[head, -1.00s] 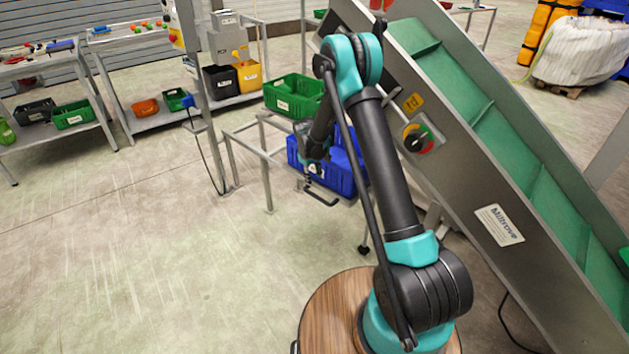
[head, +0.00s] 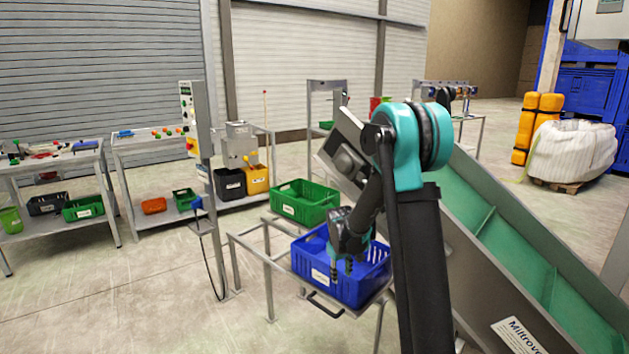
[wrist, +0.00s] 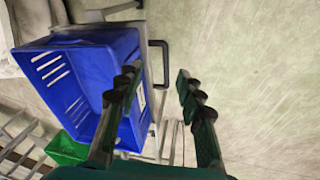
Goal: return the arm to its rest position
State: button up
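My arm is teal and black, with its elbow (head: 415,145) raised in front of the conveyor in the head view. Its forearm slopes down to the left, to my gripper (head: 342,268), which overlaps the blue crate (head: 318,277) in the picture. In the wrist view my gripper (wrist: 158,80) is open, its two dark green fingers apart with nothing between them. The blue crate (wrist: 75,50) lies left of the fingers there, and one finger overlaps its edge. I cannot tell whether they touch. Bare floor shows beyond the fingertips.
The blue crate sits on a grey metal frame (head: 268,284) with a black handle. A green crate (head: 305,203) is behind it. The inclined conveyor (head: 500,235) stands close on the right, and a control post (head: 196,120) on the left. Open floor (head: 110,300) lies front left.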

jog(key=s+d+r+m, duration=0.1)
jog(key=s+d+r, duration=0.1)
jog(key=s, duration=0.3)
jog(key=s+d+r+m+t, duration=0.1)
jog(key=s+d+r, duration=0.15)
jog(key=s, duration=0.25)
jog(key=s+d+r+m, duration=0.1)
jog(key=s+d+r, duration=0.1)
jog(key=s, duration=0.3)
jog(key=s+d+f+m+t, duration=0.1)
jog(key=s+d+m, duration=0.2)
jog(key=s, duration=1.1)
jog(key=shift+s+y, duration=0.4)
